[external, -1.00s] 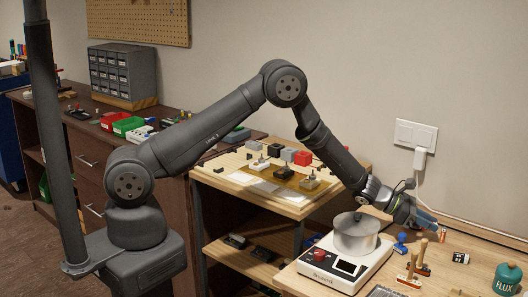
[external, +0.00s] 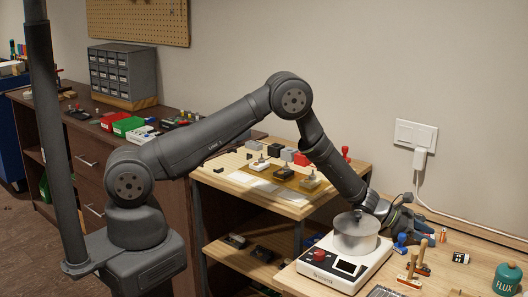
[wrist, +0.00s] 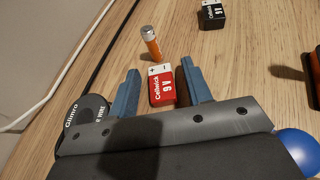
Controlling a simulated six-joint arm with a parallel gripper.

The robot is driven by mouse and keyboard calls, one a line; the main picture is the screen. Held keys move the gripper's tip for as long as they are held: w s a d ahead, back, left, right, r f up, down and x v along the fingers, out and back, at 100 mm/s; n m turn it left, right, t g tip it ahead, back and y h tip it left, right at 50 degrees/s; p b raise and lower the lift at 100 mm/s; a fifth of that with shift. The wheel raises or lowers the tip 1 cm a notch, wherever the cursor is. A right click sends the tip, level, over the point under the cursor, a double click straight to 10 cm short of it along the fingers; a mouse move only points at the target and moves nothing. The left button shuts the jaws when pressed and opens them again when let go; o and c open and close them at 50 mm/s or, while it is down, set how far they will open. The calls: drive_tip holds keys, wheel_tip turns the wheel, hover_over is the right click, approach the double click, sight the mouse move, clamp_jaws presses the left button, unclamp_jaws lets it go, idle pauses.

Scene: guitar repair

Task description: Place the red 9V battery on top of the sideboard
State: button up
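The red 9V battery (wrist: 162,88) lies on the wooden workbench in the wrist view, between the two blue fingers of my gripper (wrist: 160,90). The fingers are apart. In the external view my gripper (external: 423,226) is low over the bench, behind the pot; I cannot make out the red battery there. The sideboard (external: 88,150) is the long dark brown cabinet at the left, with drawers and items on top.
An orange-and-silver cell (wrist: 151,43) stands just beyond the battery; a black 9V battery (wrist: 211,14) is farther right. The metal pot (external: 356,238) on a white hot plate is beside my wrist. Red (external: 115,121) and green (external: 128,126) bins and a drawer organizer (external: 122,72) occupy the sideboard top.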

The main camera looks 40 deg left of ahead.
drive_tip(key=shift+r, duration=0.2)
drive_tip(key=v, duration=1.1)
drive_tip(key=shift+o, duration=0.4)
drive_tip(key=shift+s+a+r, duration=0.15)
drive_tip(key=shift+s+a, duration=0.1)
drive_tip(key=shift+a, duration=0.2)
